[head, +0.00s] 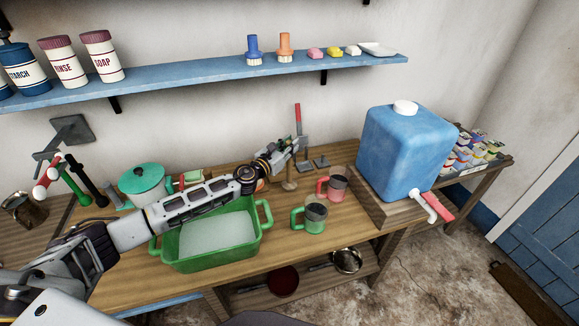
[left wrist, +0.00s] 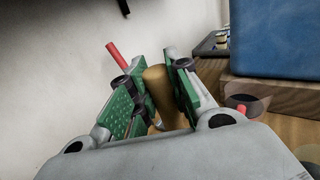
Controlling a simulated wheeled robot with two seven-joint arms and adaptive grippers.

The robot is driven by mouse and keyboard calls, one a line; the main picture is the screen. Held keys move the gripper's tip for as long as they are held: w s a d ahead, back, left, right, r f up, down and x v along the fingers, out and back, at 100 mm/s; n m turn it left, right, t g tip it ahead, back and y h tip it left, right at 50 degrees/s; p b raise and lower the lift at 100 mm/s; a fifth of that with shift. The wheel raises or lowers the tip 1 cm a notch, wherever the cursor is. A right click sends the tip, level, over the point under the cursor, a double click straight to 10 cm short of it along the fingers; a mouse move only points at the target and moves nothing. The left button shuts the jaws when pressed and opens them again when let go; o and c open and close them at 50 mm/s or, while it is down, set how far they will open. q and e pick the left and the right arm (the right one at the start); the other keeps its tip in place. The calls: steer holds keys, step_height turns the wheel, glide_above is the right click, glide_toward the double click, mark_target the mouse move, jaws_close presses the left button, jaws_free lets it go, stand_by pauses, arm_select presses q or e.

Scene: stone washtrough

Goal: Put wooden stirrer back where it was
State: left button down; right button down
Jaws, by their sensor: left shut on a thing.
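My left gripper (head: 291,150) reaches in over the back of the wooden bench, right of the green basin. It is shut on the wooden stirrer, whose light brown shaft (left wrist: 160,90) stands between the green finger pads in the left wrist view. In the head view, the stirrer's pale lower part (head: 289,184) shows under the gripper, close to the bench top. I cannot tell if it touches the bench. The gripper hides its upper part. My right gripper is not in view.
A red-handled tool (head: 298,118) stands just behind the gripper. A pink mug (head: 331,186) and a green mug (head: 310,217) stand to its front right. A big blue water container (head: 405,150) is farther right. The green basin (head: 215,258) lies under my arm. A blue shelf (head: 200,81) runs above.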

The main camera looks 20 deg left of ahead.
mark_target(288, 161)
arm_select(q)
steer(key=shift+f+b, duration=0.35)
steer(key=shift+f, duration=1.05)
steer(key=shift+f+b, duration=0.95)
steer(key=shift+f, duration=1.1)
steer(key=c, duration=1.3)
jaws_free()
steer(key=shift+c, duration=0.2)
steer(key=shift+r, duration=0.2)
